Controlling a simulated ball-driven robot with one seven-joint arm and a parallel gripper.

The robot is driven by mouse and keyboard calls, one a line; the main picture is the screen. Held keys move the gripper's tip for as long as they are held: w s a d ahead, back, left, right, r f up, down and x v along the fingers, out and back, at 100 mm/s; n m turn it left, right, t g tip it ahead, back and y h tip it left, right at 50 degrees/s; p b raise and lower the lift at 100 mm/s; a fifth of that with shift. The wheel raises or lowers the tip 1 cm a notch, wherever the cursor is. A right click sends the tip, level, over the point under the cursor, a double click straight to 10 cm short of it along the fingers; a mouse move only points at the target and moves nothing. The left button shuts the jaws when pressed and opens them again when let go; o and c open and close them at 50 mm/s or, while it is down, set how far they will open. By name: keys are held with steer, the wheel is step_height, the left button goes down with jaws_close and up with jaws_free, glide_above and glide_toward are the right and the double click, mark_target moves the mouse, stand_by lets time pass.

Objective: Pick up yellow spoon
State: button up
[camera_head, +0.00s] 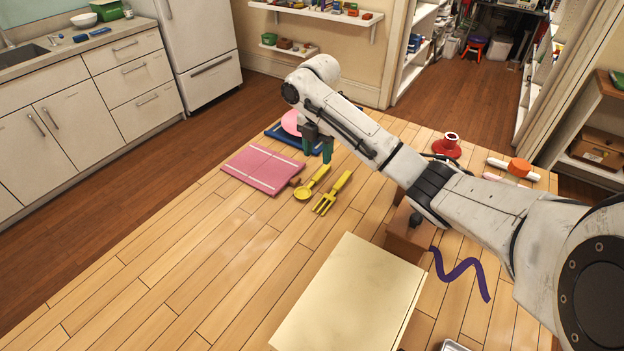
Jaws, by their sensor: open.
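The yellow spoon (309,186) lies on the wooden table (180,255), its round bowl toward the lower left and its handle toward the upper right. A yellow fork (331,195) lies beside it on the right, roughly parallel and apart from it. My gripper (318,152) has green fingers, points down and is open and empty. In this view it shows a little above the spoon's handle end, near the blue tray. Its height over the table is hard to tell.
A pink mat (262,170) lies left of the spoon. A blue tray (277,135) with a pink round item (291,122) is behind. A pale box (350,295) stands in front, and a purple wavy strip (462,268) lies right. The table's left front is clear.

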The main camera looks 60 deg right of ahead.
mark_target(319, 173)
steer(key=shift+s+f+p, duration=0.2)
steer(key=shift+f+p, duration=0.2)
steer(key=shift+f, duration=1.25)
steer(key=shift+s+f+p, duration=0.15)
steer(key=shift+f+p, duration=0.2)
steer(key=shift+f, duration=1.3)
steer(key=shift+c, duration=0.4)
jaws_close()
